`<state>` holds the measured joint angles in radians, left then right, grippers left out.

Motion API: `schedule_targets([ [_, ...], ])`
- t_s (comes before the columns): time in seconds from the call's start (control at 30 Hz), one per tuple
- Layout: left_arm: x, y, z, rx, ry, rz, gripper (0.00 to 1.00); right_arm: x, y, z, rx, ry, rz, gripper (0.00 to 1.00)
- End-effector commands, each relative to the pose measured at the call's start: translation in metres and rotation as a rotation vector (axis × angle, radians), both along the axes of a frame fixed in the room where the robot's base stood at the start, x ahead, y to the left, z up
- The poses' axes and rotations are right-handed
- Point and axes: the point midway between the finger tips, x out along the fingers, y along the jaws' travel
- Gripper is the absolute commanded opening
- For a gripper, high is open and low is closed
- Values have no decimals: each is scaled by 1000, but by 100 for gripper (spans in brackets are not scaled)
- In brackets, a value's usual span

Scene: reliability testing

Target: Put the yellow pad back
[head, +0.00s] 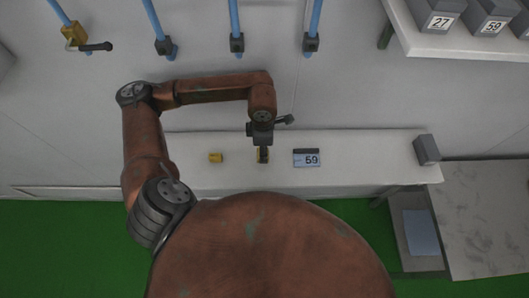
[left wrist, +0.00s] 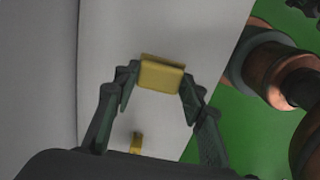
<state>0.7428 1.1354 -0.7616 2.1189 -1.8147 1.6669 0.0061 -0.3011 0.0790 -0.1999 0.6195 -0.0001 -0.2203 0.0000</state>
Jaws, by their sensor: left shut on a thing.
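My left gripper (head: 263,153) reaches down over the white bench (head: 370,160) in the head view. In the left wrist view, its two fingers (left wrist: 160,76) are shut on a yellow pad (left wrist: 161,66), one fingertip at each side. In the head view the fingers hide much of that pad. A second small yellow block (head: 215,157) lies on the bench to the left of the gripper. A yellow piece also shows nearer the wrist in the left wrist view (left wrist: 136,142). My right gripper is not in view.
A grey box (head: 426,149) is at the bench's right end. Blue pipes (head: 235,20) run down the wall behind, one with a yellow valve (head: 74,33). Numbered grey bins (head: 442,17) stand on a shelf at upper right.

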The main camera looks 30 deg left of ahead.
Motion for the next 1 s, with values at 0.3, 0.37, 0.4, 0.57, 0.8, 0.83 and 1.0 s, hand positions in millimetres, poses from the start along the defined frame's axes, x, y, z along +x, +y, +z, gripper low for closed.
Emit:
schedule_targets([
  [0.3, 6, -2, -36, 1, 3, 0, 12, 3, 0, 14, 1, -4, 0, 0],
  [0.37, 6, -2, -39, 0, 1, 0, 12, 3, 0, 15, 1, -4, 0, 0],
  [0.4, 7, -2, -40, 0, 1, -1, 12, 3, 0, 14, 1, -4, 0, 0],
  [0.57, 6, -2, -40, 0, 1, -1, 40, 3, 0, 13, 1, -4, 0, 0],
  [0.8, 6, -2, -40, 0, 1, 0, 56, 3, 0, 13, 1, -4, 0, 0],
  [0.83, 6, -2, -40, 0, 1, 0, 56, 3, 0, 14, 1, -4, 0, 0],
  [1.0, 6, -2, -40, 0, 1, 0, 56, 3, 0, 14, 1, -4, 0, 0],
])
